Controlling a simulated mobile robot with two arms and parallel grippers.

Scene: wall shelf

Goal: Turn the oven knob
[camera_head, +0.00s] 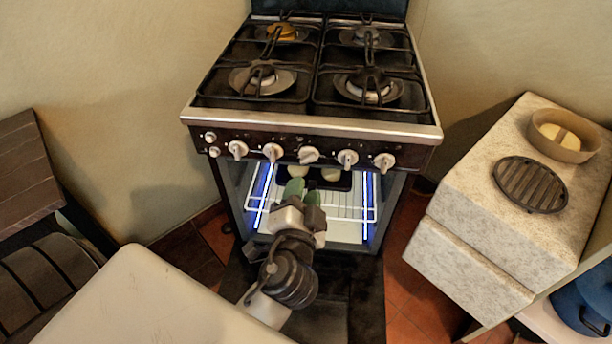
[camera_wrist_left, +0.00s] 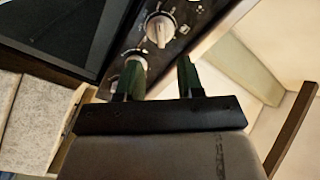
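The oven (camera_head: 312,125) has a dark front panel with a row of several pale knobs. The middle knob (camera_head: 309,154) sits at a different angle from its neighbours. My left gripper (camera_head: 304,190) is in front of the open oven, just below the panel, with green fingertips pointing up towards it. In the left wrist view the gripper (camera_wrist_left: 160,72) is open, its two fingers apart with nothing held. One knob (camera_wrist_left: 160,28) shows beyond the gap between the fingers, and another (camera_wrist_left: 135,60) is partly hidden near one finger. I cannot tell whether a finger touches it. My right gripper is not in view.
The oven door (camera_head: 345,290) hangs open, below a lit interior with a wire rack (camera_head: 345,212). A stone-topped counter (camera_head: 490,205) at right holds a bowl (camera_head: 575,152) and a round black trivet (camera_head: 530,184). A dark wooden table (camera_head: 28,170) is at left.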

